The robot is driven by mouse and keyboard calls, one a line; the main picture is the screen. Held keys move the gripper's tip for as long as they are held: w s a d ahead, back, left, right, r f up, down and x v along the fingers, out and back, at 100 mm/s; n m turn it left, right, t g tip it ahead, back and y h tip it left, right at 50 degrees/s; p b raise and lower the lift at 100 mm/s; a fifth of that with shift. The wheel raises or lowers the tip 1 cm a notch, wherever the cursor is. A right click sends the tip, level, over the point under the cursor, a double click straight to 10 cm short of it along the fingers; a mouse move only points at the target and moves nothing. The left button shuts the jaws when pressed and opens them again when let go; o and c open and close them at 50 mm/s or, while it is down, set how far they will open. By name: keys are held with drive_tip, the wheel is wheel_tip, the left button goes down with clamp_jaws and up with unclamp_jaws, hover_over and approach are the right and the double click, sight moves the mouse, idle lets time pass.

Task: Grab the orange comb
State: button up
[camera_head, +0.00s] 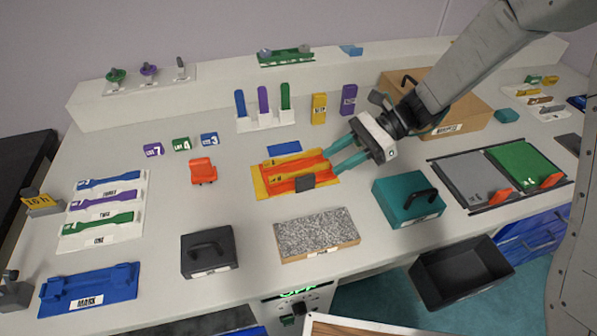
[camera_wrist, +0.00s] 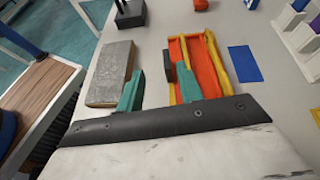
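A long orange piece (camera_head: 290,184), which looks like the orange comb, lies with yellow strips on a yellow base (camera_head: 262,188) near the middle of the table. A dark grey block (camera_head: 305,183) sits at its near side. In the wrist view the orange piece (camera_wrist: 179,56) runs between yellow rails, and the dark block (camera_wrist: 169,66) shows at its left. My gripper (camera_head: 338,155) is at the right end of this set. Its teal fingers are apart with nothing between them in the wrist view (camera_wrist: 160,88). The right finger overlaps the near end of the set; contact is unclear.
A granite-like slab (camera_head: 317,234) lies in front, with a teal box (camera_head: 407,199) to its right and a black handled box (camera_head: 208,251) to its left. Another orange piece (camera_head: 203,171) stands farther left. Blue, purple and green upright pieces (camera_head: 263,100) stand behind.

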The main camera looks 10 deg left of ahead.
sight(309, 175)
drive_tip(key=shift+w+a+f, duration=0.2)
drive_tip(key=shift+a+f, duration=0.15)
drive_tip(key=shift+f, duration=0.2)
drive_tip(key=shift+a+f+m, duration=0.2)
drive_tip(key=shift+a+m, duration=0.1)
drive_tip(key=x, duration=0.7)
drive_tip(key=shift+s+a+f, duration=0.1)
drive_tip(key=shift+f, duration=0.1)
clamp_jaws()
